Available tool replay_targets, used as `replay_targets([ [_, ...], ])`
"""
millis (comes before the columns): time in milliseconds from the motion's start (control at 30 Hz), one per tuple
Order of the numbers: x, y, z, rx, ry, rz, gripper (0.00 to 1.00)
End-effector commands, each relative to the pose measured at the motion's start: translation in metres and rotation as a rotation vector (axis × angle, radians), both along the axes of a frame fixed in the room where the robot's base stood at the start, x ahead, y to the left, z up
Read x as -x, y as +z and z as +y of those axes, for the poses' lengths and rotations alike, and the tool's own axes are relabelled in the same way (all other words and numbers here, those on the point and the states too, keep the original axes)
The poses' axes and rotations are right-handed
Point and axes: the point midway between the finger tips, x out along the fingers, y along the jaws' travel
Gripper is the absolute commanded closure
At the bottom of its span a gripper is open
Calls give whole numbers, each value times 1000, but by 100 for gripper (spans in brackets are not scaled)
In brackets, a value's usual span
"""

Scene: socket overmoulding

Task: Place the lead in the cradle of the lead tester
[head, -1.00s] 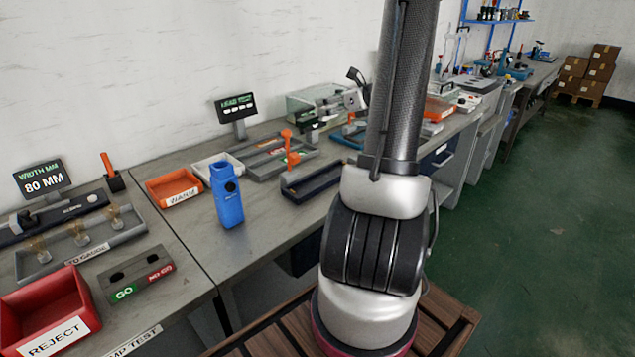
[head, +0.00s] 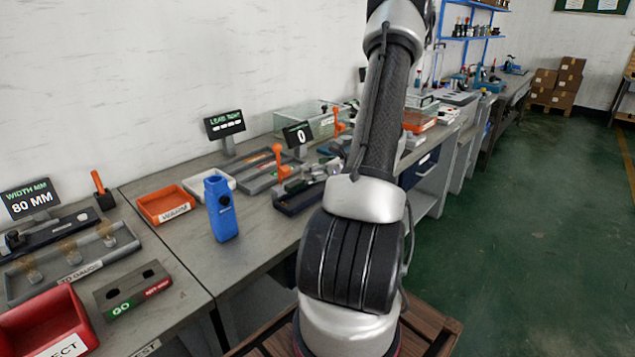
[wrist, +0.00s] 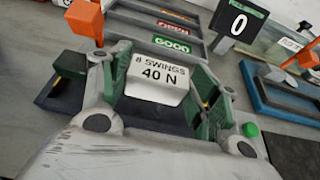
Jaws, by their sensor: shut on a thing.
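My gripper (wrist: 155,88) is shut, its two green-padded fingers low over a dark station, with a white plate (wrist: 160,76) reading "8 SWINGS 40 N" showing between them. The lead is not clearly visible; the fingers and palm hide most of what is held. The station, which looks like the lead tester, has a dark base (head: 285,204) and an orange lever (head: 279,163); the lever also shows in the wrist view (wrist: 85,19). A "LEAD TEST" display (head: 224,124) stands behind. I cannot make out the cradle or whether the lead touches it.
A display reading 0 (head: 298,135) stands close behind my gripper. Grey trays, one labelled GOOD (wrist: 171,44), lie beyond the station. A blue bottle-like item (head: 221,209) stands left.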

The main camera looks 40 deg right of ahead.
Motion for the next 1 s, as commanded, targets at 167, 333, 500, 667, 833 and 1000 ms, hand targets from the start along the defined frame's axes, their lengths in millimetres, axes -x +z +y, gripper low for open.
replay_targets([
  [167, 0, -23, 0, -4, -1, 1, 63],
  [333, 0, -42, 0, -2, -1, 0, 63],
  [500, 0, -43, 0, 0, 0, -1, 63],
  [667, 0, -44, 0, 0, 0, 0, 63],
  [833, 0, -46, 0, 0, 0, 0, 18],
  [1000, 0, -45, 0, 0, 0, 0, 17],
])
